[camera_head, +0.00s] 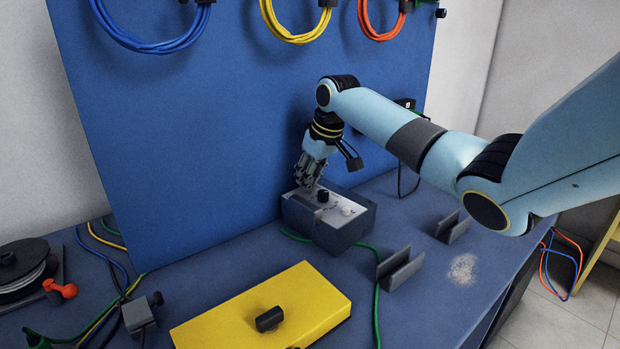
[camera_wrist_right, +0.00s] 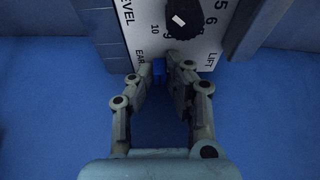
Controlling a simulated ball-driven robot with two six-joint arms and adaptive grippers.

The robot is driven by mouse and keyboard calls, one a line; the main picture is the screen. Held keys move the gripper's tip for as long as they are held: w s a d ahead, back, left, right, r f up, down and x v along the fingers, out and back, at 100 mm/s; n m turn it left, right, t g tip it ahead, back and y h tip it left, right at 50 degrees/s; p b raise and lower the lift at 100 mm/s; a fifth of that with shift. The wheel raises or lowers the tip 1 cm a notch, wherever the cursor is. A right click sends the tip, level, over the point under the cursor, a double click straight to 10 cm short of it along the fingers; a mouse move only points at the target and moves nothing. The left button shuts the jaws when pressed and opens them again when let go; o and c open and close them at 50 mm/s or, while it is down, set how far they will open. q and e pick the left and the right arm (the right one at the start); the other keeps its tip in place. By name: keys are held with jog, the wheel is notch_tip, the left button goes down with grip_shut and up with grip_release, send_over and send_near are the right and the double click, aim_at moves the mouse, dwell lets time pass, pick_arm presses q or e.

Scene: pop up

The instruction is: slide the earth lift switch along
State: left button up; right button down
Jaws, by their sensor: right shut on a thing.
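The earth lift switch (camera_wrist_right: 159,70) shows in the right wrist view as a small blue piece between my fingertips, beside the panel lettering "EAR" and "LIFT"; most of it is hidden by the fingers. It sits on the grey box (camera_head: 328,218) with a pale top panel, against the blue board. My right gripper (camera_head: 309,184) reaches down onto the left part of the box's top. In the right wrist view the right gripper (camera_wrist_right: 161,68) is shut on the switch. My left gripper is not in view.
A black knob (camera_wrist_right: 186,18) with a numbered scale is just beyond the fingertips. A green cable (camera_head: 376,300) crosses the table. Coiled cables hang on the blue board (camera_head: 200,130).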

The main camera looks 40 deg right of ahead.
jog(key=shift+s+f, duration=0.1)
jog(key=shift+f, duration=0.05)
jog(key=shift+a+p, duration=0.85)
jog(key=shift+a, duration=0.2)
jog(key=shift+a+f, duration=0.1)
jog(key=shift+a, duration=0.25)
jog(key=shift+s+a+p, duration=0.1)
jog(key=shift+a+p, duration=0.8)
jog(key=shift+a, duration=0.05)
jog(key=c, duration=1.2)
grip_release()
jog(key=shift+d, duration=0.1)
